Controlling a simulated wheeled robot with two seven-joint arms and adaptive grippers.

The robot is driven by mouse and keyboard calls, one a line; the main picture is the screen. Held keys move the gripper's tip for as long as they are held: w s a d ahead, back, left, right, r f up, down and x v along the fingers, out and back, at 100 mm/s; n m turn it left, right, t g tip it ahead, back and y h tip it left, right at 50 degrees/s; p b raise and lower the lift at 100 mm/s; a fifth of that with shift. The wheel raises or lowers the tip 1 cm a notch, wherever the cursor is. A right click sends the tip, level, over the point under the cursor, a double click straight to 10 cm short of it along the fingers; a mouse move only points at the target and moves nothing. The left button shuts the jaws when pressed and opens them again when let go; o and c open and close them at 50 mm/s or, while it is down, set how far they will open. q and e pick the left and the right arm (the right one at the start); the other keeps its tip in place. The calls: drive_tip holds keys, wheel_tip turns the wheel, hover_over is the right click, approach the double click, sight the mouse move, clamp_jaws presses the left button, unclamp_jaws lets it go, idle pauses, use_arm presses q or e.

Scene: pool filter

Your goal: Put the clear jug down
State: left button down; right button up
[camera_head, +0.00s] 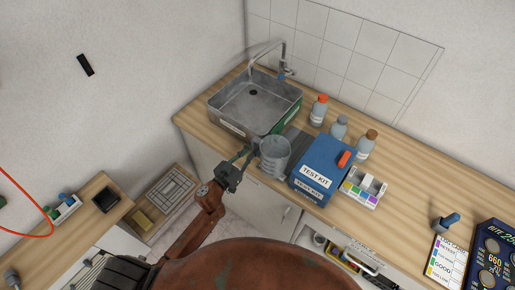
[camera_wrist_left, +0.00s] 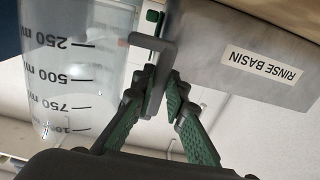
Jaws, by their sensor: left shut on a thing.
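The clear jug (camera_head: 275,157) is upright at the counter's front edge, between the steel rinse basin (camera_head: 232,119) and the blue test kit box (camera_head: 321,168). My left gripper (camera_head: 246,154) is shut on the jug's handle, to the left of its body. In the left wrist view the jug (camera_wrist_left: 75,70) shows millilitre marks, and the fingers (camera_wrist_left: 158,85) pinch its grey handle (camera_wrist_left: 156,52). I cannot tell whether the jug's base touches the counter. My right gripper is out of view.
A dark grey mat (camera_head: 297,141) lies behind the jug. Several bottles, one with an orange cap (camera_head: 319,110), stand along the back. A colour-block tray (camera_head: 363,187) is right of the kit. Bare counter (camera_head: 395,205) lies further right. An open drawer (camera_head: 345,257) sits below.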

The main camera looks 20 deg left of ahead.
use_arm(q)
drive_tip(key=w+f, duration=0.1)
drive_tip(key=w+d+f+b, duration=0.1)
drive_tip(key=w, duration=0.1)
drive_tip(key=shift+w+f, duration=0.2)
drive_tip(key=shift+f, duration=0.15)
drive_tip(key=shift+r, duration=0.1)
drive_tip(key=c, duration=1.9)
unclamp_jaws()
drive_tip(key=shift+f, duration=0.2)
drive_tip(key=shift+c, duration=0.2)
drive_tip(key=shift+r, duration=0.1)
drive_tip(key=shift+s+r, duration=0.1)
drive_tip(key=shift+s, duration=0.05)
drive_tip(key=v, duration=1.1)
drive_tip(key=shift+s, duration=0.4)
